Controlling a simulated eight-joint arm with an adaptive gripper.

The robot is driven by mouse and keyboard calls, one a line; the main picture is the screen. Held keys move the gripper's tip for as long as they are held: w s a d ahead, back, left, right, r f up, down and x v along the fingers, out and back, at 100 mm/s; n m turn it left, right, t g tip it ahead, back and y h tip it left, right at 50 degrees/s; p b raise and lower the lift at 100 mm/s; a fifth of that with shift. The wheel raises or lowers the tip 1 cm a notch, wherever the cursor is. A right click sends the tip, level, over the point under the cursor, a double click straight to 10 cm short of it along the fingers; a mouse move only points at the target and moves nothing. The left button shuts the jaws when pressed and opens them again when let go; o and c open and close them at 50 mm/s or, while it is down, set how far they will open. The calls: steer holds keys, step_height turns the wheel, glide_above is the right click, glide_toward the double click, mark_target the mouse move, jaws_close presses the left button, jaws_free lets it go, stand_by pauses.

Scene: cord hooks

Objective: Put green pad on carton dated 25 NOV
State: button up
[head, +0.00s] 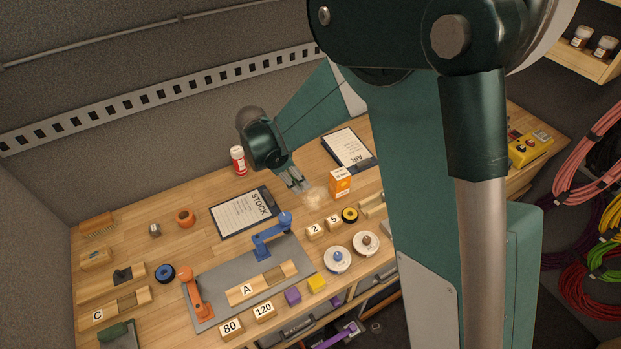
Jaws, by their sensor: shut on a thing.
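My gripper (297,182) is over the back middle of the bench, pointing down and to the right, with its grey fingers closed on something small. I cannot make out what it holds. A small orange carton (340,184) with a pale top stands just right of the fingertips, apart from them. Its printing is too small to read, so I cannot tell its date. A dark green piece (118,335) lies at the bench's lower left, partly cut off by the frame edge. I cannot tell whether it is the green pad.
A STOCK clipboard (243,213) lies left of the gripper, an AIR clipboard (347,148) behind the carton. A pale patch (315,197) is on the wood below the fingertips. A grey mat (208,283) holds blue and orange clamps. My arm hides the bench's right part.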

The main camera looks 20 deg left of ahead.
step_height(320, 180, up, 12)
steer(key=n+b, duration=0.1)
steer(key=n, duration=0.1)
glide_above(345, 172)
steer(key=s+a, duration=0.1)
steer(key=shift+a+f+t, duration=0.15)
steer(key=shift+t, duration=0.15)
steer(key=shift+f+p, duration=0.3)
steer(key=shift+f, duration=2.65)
steer(key=shift+f, duration=0.1)
steer(key=shift+f, duration=2)
steer(key=shift+s+f, duration=0.1)
steer(key=shift+f, duration=0.1)
steer(key=o, duration=0.9)
steer(key=shift+r, duration=0.3)
